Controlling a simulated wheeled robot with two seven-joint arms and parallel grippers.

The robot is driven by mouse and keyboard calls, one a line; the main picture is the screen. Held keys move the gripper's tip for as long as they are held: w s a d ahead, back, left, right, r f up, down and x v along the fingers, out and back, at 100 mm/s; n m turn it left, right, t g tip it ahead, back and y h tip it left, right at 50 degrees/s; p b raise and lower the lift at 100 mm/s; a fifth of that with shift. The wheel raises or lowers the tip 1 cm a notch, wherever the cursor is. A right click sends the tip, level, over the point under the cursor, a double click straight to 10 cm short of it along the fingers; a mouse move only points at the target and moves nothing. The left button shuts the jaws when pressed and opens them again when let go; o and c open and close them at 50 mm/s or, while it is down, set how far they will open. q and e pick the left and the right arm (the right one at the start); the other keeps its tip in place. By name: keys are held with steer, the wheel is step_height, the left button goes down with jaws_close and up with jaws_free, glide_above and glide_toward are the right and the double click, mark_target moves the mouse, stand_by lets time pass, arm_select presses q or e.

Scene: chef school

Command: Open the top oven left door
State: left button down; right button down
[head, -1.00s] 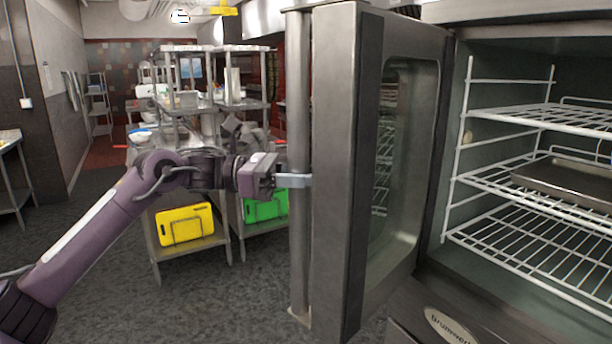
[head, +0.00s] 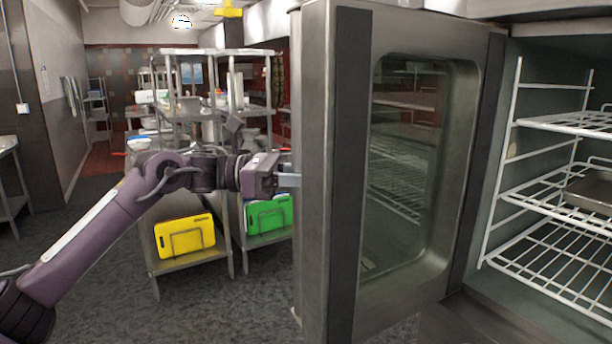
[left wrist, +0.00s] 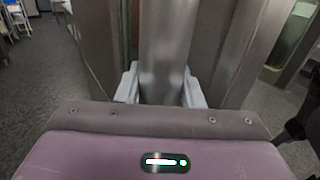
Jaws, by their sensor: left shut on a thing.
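The top oven's left door (head: 341,180) stands wide open in the head view, its inner side with a glass window (head: 408,160) turned toward me. My left gripper (head: 287,180) reaches the door's outer side from the left; its fingertips are partly hidden behind the door edge. In the left wrist view the upright steel door handle (left wrist: 165,50) runs between the two fingers of the left gripper (left wrist: 160,88), which is shut on it. The oven cavity (head: 495,255) shows to the right of the door. My right gripper is in neither view.
White wire racks (head: 560,190) and a dark tray (head: 592,188) are inside the oven. Steel shelving with a yellow board (head: 185,236) and a green board (head: 268,214) stands behind my left arm. Grey floor (head: 100,285) is clear at the lower left.

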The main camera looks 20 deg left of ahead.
arm_select(q)
steer(key=shift+f, duration=0.1)
steer(key=c, duration=1)
jaws_free()
steer(key=shift+o, duration=0.2)
steer(key=b+v, duration=0.2)
steer(key=v, duration=0.6)
steer(key=shift+w+d, duration=0.1)
steer(key=shift+w, duration=0.05)
